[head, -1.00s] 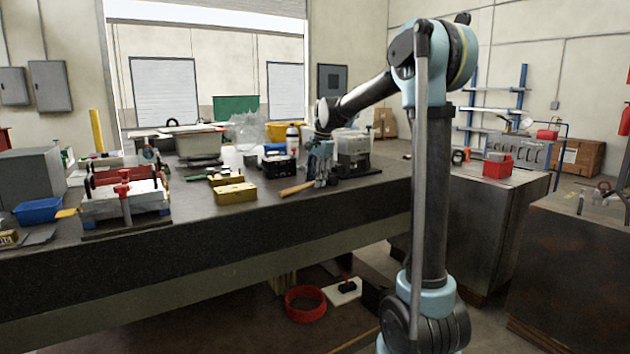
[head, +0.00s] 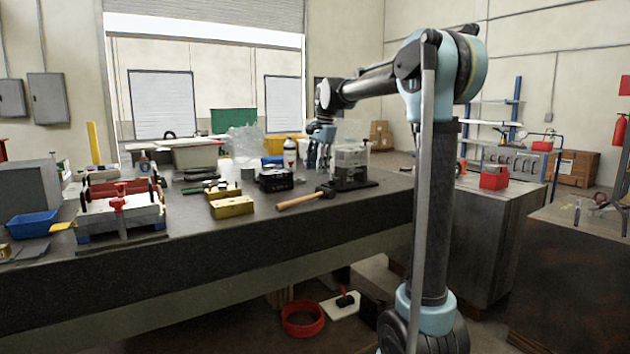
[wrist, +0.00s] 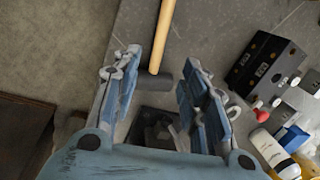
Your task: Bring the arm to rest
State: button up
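A hammer with a wooden handle (head: 298,202) lies on the bench below my gripper. Its handle (wrist: 161,40) and dark head (wrist: 150,82) show in the wrist view beneath the fingers, apart from them.
A black box (head: 275,180), yellow blocks (head: 232,208) and a white bottle (head: 290,155) stand left of my gripper. A red-handled vise-like fixture (head: 120,210) is further left. The bench's front edge runs below the hammer. The air above the bench is open.

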jog(key=s+d+f+n, duration=0.2)
jog(key=s+d+f, duration=0.3)
jog(key=s+d, duration=0.45)
jog(key=s+d+f+n, duration=0.3)
jog(key=s+d+f, duration=0.25)
jog(key=s, duration=0.65)
jog(key=s+d+f+n+h, duration=0.1)
jog(key=s+d+f+n, duration=0.1)
jog(key=s+f, duration=0.6)
jog(key=s+d+f+n+t, duration=0.1)
jog(key=s+d+f, duration=0.3)
jog(key=s+f, duration=0.5)
jog(key=shift+s+d+f+n+h, duration=0.3)
jog(key=shift+d+f+n+h, duration=0.15)
jog(key=shift+f, duration=0.3)
jog(key=shift+w+f, duration=0.2)
jog(key=shift+w, duration=0.25)
